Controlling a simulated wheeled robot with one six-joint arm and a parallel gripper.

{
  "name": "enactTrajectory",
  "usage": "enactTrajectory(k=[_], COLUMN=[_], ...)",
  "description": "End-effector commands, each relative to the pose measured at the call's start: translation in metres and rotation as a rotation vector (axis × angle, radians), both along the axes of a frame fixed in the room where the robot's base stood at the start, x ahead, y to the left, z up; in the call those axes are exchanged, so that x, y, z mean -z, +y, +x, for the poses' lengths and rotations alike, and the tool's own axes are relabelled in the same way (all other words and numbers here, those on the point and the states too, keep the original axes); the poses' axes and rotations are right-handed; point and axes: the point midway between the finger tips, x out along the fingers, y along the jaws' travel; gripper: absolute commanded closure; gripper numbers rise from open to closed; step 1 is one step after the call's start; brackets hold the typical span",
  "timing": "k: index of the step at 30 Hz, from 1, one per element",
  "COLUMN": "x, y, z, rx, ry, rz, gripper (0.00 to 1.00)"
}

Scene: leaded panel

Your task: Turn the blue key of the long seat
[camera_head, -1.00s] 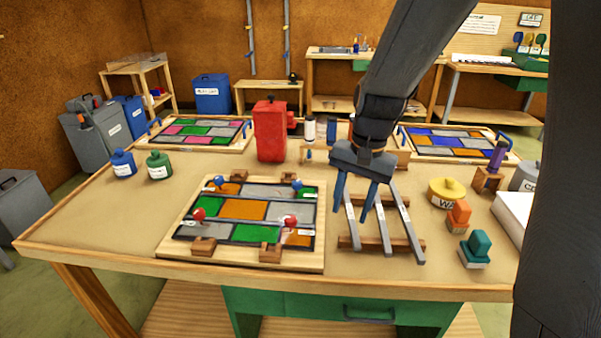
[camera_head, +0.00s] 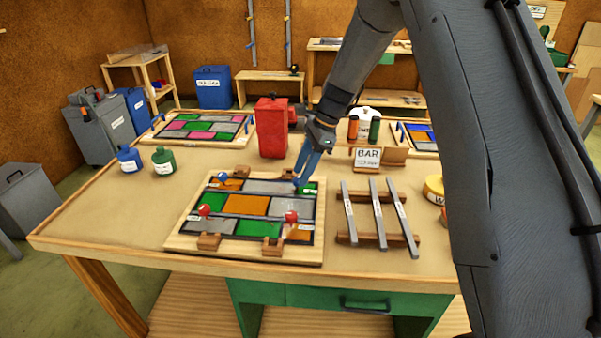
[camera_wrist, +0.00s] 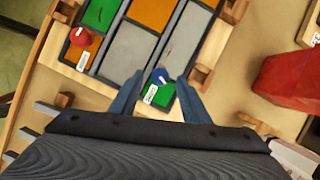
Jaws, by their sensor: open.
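The leaded panel (camera_head: 178,247) lies on the bench in a wooden frame, with grey, orange and green panes. One blue key (camera_wrist: 160,76) shows in the wrist view beside a green pane (camera_wrist: 158,95) and a small white label. My gripper (camera_wrist: 160,80) is open, with a blue finger on either side of this key; contact cannot be told. Another blue key (camera_head: 222,177) is at the far left corner. Red keys (camera_head: 204,210) (camera_head: 291,217) are on the near half.
A red canister (camera_head: 271,128) stands behind the panel. A rack of grey bars (camera_head: 378,214) lies to its right, with a BAR sign (camera_head: 367,158) behind. Blue (camera_head: 128,159) and green (camera_head: 162,161) bottles stand at left. The bench's front left is clear.

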Motion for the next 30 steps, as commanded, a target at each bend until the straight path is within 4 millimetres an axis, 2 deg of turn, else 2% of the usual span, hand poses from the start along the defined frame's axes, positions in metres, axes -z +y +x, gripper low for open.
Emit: enactTrajectory(k=[6,14,22,30], x=[0.016,0.017,0.017,0.018], y=[0.007,0.007,0.007,0.007], z=[-0.001,-0.001,-0.001,-0.001], rx=[0.0,0.0,-0.001,-0.028], ry=[0.0,-0.002,-0.001,-0.001], rz=[0.0,-0.001,-0.001,-0.001], gripper=[0.57,0.57,0.98,0.98])
